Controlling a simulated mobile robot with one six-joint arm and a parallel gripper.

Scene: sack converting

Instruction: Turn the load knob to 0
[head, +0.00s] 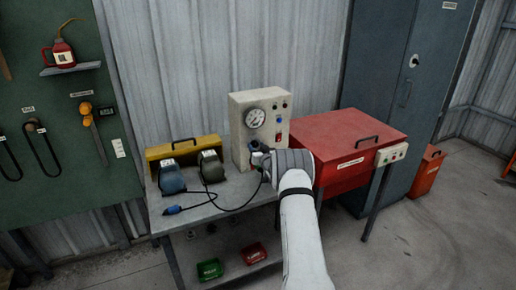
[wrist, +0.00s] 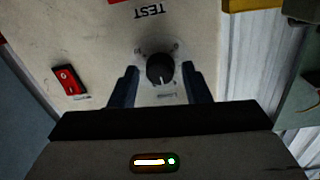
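The load knob (wrist: 160,68) is a round black knob with a white pointer mark on the pale front of the test box (head: 239,120). In the wrist view, its mark points down the picture, toward a small label too blurred to read. My gripper (wrist: 163,80) is open, with one dark finger on each side of the knob and a visible gap on both sides. In the head view, my gripper (head: 259,153) is at the lower front of the box and hides the knob.
A red rocker switch (wrist: 69,79) sits beside the knob in the wrist view. Blue and dark corded tools (head: 172,177) stand left on the bench, with a loose cable. A red cabinet (head: 345,135) stands close at right.

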